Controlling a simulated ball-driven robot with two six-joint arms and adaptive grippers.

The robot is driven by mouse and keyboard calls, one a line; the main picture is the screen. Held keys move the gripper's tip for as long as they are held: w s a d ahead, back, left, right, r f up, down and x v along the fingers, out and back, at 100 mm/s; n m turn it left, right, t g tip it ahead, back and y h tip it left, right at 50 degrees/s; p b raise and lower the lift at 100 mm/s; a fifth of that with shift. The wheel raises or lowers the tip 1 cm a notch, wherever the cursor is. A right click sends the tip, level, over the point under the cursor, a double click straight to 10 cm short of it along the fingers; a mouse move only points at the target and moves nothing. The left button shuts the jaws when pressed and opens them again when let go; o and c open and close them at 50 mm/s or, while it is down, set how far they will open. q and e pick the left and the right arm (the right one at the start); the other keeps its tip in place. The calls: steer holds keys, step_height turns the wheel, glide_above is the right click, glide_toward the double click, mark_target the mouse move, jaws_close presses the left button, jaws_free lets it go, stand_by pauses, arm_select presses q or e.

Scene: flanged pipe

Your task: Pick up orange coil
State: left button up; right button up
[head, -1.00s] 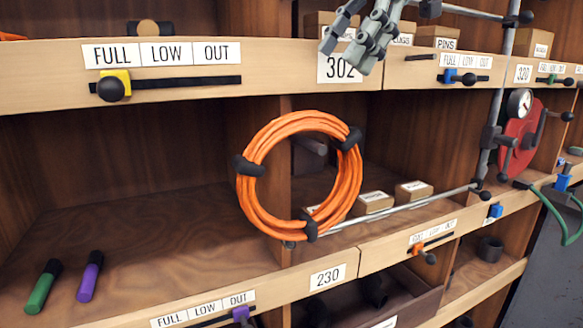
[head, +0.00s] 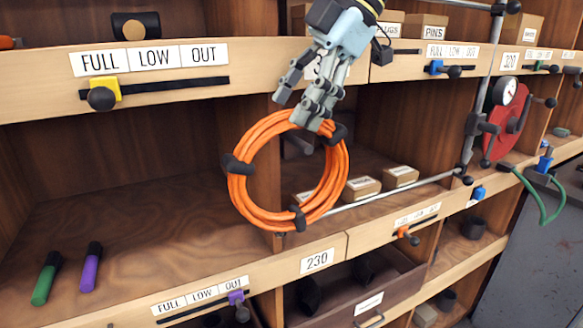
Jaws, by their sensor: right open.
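The orange coil (head: 238,193) is a ring of several cable loops bound with black clips. It hangs upright in front of the shelf divider, above the 230 label. My right gripper (head: 294,110) comes down from above and is open, its fingers at the top of the coil. One finger overlaps the coil's upper right edge in the head view; I cannot tell whether it touches. My left gripper is not in view.
A grey rod (head: 400,192) runs right from below the coil. Small boxes (head: 361,189) sit behind it. Green (head: 46,280) and purple (head: 91,268) markers lie at the lower left. A red disc with a gauge (head: 508,125) stands at right. The left shelf is mostly clear.

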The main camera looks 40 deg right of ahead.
steer(key=shift+c, duration=1.8)
jaws_close()
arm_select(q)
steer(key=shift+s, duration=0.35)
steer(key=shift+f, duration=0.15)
arm_select(e)
steer(key=shift+r, duration=0.2)
